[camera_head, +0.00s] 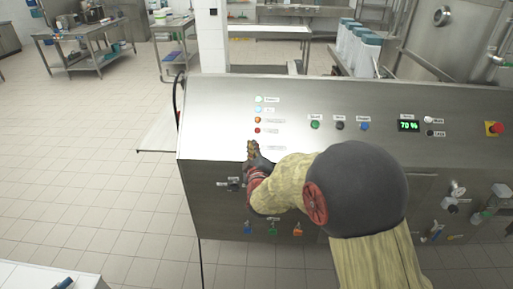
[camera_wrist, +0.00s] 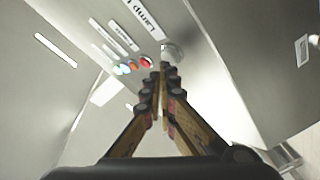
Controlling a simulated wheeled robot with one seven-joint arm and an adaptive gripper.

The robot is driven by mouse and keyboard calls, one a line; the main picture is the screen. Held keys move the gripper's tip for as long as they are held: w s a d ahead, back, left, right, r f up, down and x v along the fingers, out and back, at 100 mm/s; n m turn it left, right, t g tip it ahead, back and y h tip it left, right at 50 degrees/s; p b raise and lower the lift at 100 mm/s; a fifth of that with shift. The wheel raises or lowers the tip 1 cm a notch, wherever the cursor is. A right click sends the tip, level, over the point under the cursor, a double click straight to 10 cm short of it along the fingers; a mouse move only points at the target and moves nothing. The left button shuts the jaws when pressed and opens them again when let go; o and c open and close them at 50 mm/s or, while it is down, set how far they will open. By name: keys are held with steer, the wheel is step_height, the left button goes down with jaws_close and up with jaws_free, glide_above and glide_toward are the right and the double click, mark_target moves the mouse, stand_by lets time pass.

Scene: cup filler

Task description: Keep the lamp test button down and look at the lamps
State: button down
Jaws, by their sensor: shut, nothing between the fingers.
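A column of lamps is on the sloping steel panel (camera_head: 215,110): pale green (camera_head: 258,98), pale blue (camera_head: 258,109), orange (camera_head: 257,120) and red (camera_head: 257,130). In the wrist view the red lamp (camera_wrist: 147,62) and its neighbours look brightly coloured. The lamp test button (camera_wrist: 172,50) is a pale round knob beside its label (camera_wrist: 145,15), right at my fingertips. My gripper (camera_head: 252,147) is shut and empty, its tips just below the red lamp in the head view, where they cover the button. I cannot tell how far the button is pressed.
Green (camera_head: 315,125), black (camera_head: 340,125) and blue (camera_head: 364,126) buttons sit right of the lamps. A display (camera_head: 408,126) reads 70 %. Valves and a selector are on the lower front.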

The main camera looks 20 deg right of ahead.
steer(key=shift+w+f+b, duration=0.25)
steer(key=shift+f+b, duration=0.1)
stand_by(0.4)
steer(key=shift+r, duration=0.1)
stand_by(0.3)
steer(key=shift+s+a+r+p, duration=0.1)
steer(key=shift+s+r+p, duration=0.25)
steer(key=shift+s+r, duration=0.2)
steer(key=s+r+p, duration=0.1)
steer(key=r, duration=0.1)
steer(key=s+a+r+p, duration=0.1)
steer(key=s, duration=0.1)
steer(key=shift+s+r, duration=0.1)
steer(key=shift+r, duration=0.25)
stand_by(0.5)
